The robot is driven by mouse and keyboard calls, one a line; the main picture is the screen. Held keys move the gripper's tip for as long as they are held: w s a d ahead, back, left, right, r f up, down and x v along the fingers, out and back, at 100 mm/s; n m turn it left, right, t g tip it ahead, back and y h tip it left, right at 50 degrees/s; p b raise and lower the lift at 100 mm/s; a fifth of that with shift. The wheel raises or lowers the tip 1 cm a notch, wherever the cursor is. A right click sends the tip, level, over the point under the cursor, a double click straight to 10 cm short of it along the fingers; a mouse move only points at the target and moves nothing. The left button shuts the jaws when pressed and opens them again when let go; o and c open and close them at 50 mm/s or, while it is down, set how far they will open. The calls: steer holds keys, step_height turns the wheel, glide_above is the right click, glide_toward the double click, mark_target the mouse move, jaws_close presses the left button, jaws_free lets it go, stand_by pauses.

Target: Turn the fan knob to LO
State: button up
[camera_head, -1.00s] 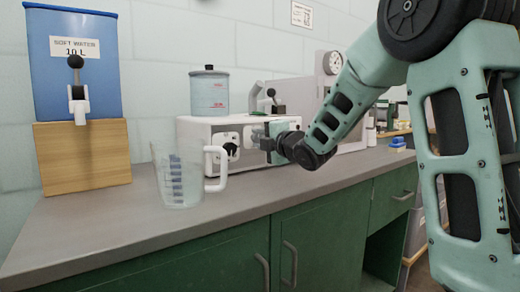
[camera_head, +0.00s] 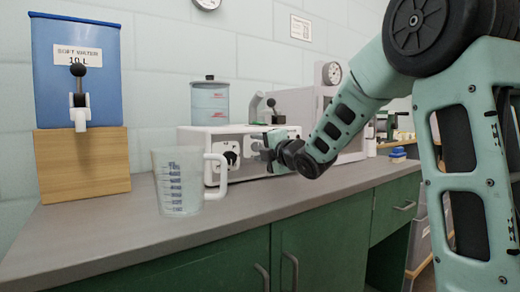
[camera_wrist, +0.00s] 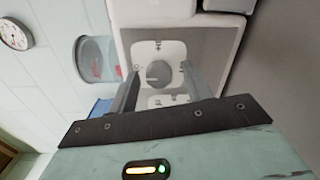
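The white box (camera_head: 200,140) on the counter has control plates on its front. In the wrist view, a round grey knob (camera_wrist: 158,73) sits on a white plate with small markings, which are too blurred to read. Part of a second plate (camera_wrist: 167,100) shows below it. In the head view, a dark knob (camera_head: 231,158) shows on the left plate. My gripper (camera_wrist: 163,85) is open and empty, its two fingers apart on either side of the grey knob in the picture. Contact cannot be told. In the head view my gripper (camera_head: 267,152) is in front of the box's right part and hides it.
A clear measuring jug (camera_head: 180,182) stands on the counter (camera_head: 110,225) left of my gripper. A round tank (camera_head: 209,100) sits on the box. A blue water container (camera_head: 75,95) rests on a wooden block (camera_head: 85,165). A grey machine (camera_head: 300,105) stands behind at right.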

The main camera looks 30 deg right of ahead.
steer(key=s, duration=1.7)
steer(key=shift+s+d+p, duration=0.2)
steer(key=shift+d+p, duration=0.1)
steer(key=shift+p, duration=0.15)
